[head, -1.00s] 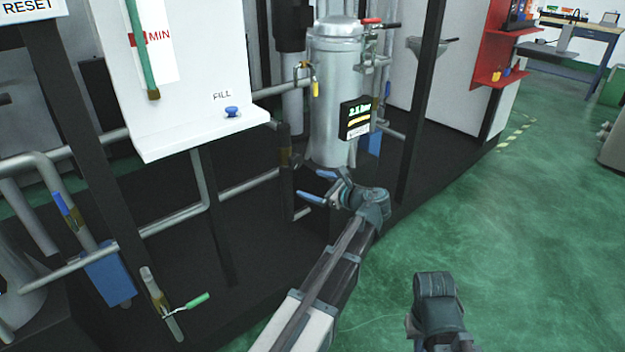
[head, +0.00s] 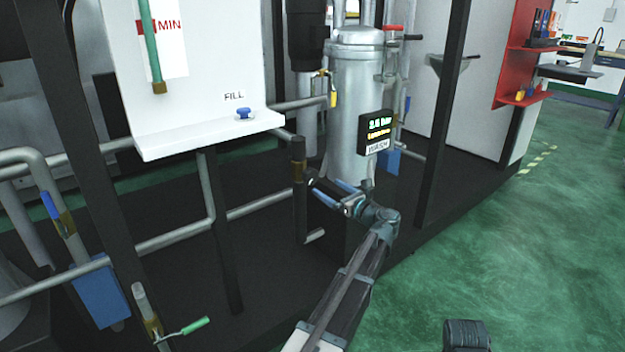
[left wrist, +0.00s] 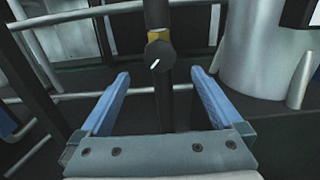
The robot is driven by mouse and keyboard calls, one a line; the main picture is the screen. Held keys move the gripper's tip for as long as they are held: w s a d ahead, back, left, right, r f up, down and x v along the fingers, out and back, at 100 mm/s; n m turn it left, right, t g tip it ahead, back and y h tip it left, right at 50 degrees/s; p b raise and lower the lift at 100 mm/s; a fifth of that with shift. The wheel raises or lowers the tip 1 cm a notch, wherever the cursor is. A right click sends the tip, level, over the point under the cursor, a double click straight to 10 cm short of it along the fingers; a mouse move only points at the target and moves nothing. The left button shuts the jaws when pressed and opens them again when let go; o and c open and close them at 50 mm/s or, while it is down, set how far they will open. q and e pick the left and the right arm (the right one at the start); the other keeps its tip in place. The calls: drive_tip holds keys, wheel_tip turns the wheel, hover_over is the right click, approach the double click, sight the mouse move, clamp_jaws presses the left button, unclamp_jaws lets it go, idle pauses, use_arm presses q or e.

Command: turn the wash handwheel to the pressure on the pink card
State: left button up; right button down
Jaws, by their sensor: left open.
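The wash handwheel (left wrist: 160,55) is a small dark round knob with a white mark, on a dark vertical pipe with a brass fitting. In the head view the handwheel (head: 312,173) is small and close to my gripper. My left gripper (head: 325,187) is open, its blue fingers pointing at the handwheel. In the left wrist view the fingers (left wrist: 160,73) stand apart on either side below the knob, with nothing between them gripped. The black WASH display (head: 377,132) shows green digits in bar, the last digit blurred, above an amber line. No pink card is visible.
A steel tank (head: 350,90) stands behind the display. A white panel (head: 195,85) with a blue FILL button (head: 244,113) is at left, grey pipes below it. A dark frame post (head: 443,115) stands to the right. Green floor (head: 500,235) is clear at right.

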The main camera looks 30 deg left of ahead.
sight(313, 178)
use_arm(q)
drive_tip(key=x, duration=0.9)
drive_tip(key=shift+w+a, duration=0.1)
drive_tip(key=shift+a, duration=0.05)
drive_tip(key=c, duration=1.4)
drive_tip(key=shift+n, duration=0.4)
drive_tip(key=n, duration=0.4)
drive_tip(key=shift+n, duration=0.4)
drive_tip(key=n, duration=0.4)
drive_tip(key=shift+n, duration=0.7)
